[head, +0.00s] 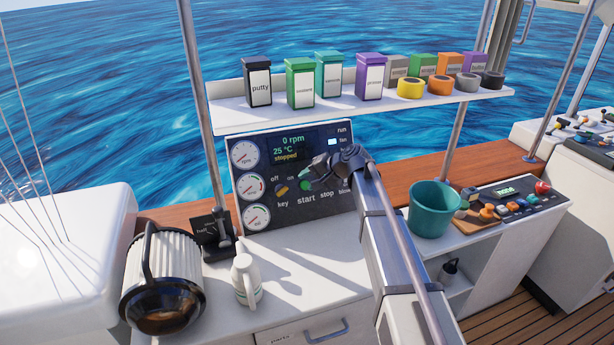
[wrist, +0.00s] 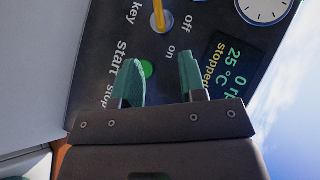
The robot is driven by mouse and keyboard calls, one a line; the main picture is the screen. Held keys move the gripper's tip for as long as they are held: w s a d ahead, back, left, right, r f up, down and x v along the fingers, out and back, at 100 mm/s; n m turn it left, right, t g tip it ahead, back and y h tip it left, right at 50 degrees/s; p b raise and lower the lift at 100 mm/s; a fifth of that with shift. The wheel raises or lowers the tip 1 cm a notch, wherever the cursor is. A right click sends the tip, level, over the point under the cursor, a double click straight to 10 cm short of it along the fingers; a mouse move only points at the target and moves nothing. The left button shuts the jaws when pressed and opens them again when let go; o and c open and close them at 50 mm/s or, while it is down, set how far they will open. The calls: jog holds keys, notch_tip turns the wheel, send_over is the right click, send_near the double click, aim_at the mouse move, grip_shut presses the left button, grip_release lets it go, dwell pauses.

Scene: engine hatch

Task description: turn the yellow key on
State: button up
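The yellow key (head: 281,190) sits on the dark engine panel (head: 330,205), above the label "key" and below "off" and "on". I cannot tell clearly which mark it points at. In the wrist view the key (wrist: 158,16) is at the top edge, partly cut off, beyond my fingertips. My gripper (head: 311,171) is in front of the panel, to the right of the key, near the start button. In the wrist view my gripper (wrist: 160,72) has two green fingers apart with nothing between them. The key is not touched.
The green start button (wrist: 147,69) shows beside one finger. The panel display (head: 291,147) reads 0 rpm, 25 °C, stopped. A shelf (head: 380,108) with boxes and tape rolls hangs above. A white bottle (head: 246,278), a black lever (head: 222,238) and a teal bucket (head: 430,208) stand around.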

jog(key=s+d+f+n+g+h, duration=0.1)
jog(key=s+d, duration=0.4)
jog(key=s, duration=0.6)
jog(key=s+d+f+n+g+h, duration=0.1)
jog(key=s+d+f+h, duration=0.2)
jog(key=s, duration=0.8)
jog(key=s+d+f+n+g+h, duration=0.2)
jog(key=s+d+h, duration=0.3)
jog(key=s, duration=0.6)
jog(key=shift+s+d+f+h, duration=0.3)
jog(key=shift+s+d+f, duration=0.1)
jog(key=shift+d, duration=0.6)
